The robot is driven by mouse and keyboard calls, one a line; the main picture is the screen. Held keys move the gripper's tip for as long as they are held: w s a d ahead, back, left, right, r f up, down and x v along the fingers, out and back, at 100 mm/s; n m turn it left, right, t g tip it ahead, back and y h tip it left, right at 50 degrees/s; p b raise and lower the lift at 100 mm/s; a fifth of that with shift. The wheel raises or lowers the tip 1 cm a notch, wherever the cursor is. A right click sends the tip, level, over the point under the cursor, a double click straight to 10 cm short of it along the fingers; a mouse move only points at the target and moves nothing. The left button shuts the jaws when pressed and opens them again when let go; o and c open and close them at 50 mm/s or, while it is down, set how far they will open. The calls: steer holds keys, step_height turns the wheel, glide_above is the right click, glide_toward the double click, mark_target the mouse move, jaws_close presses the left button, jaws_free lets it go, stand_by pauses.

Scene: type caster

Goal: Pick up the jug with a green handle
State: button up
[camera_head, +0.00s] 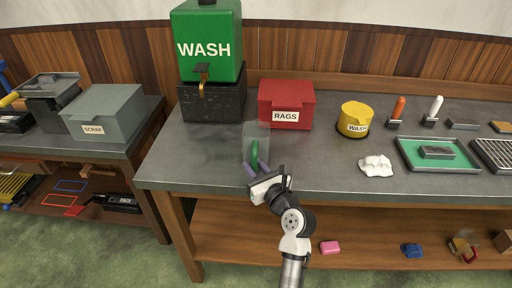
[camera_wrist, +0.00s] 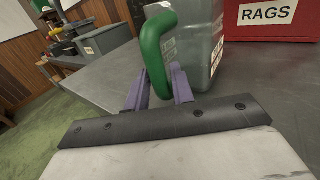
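The clear jug with a green handle (camera_head: 257,136) stands on the grey bench top, near its front left. In the wrist view the see-through jug body (camera_wrist: 203,45) is just beyond its green handle (camera_wrist: 156,50), which faces my gripper. My gripper (camera_head: 256,166) is at the handle, coming from the front edge of the bench. In the wrist view its two purple fingers (camera_wrist: 160,88) stand on either side of the lower handle and look apart, not closed on it. Part of the lower handle is hidden by the gripper.
A red RAGS box (camera_head: 287,104) stands behind and right of the jug. The green WASH tank (camera_head: 207,45) on a black stand is behind it to the left. Bench room left of the jug is clear.

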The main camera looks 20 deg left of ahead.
jaws_close()
steer(key=shift+r, duration=0.15)
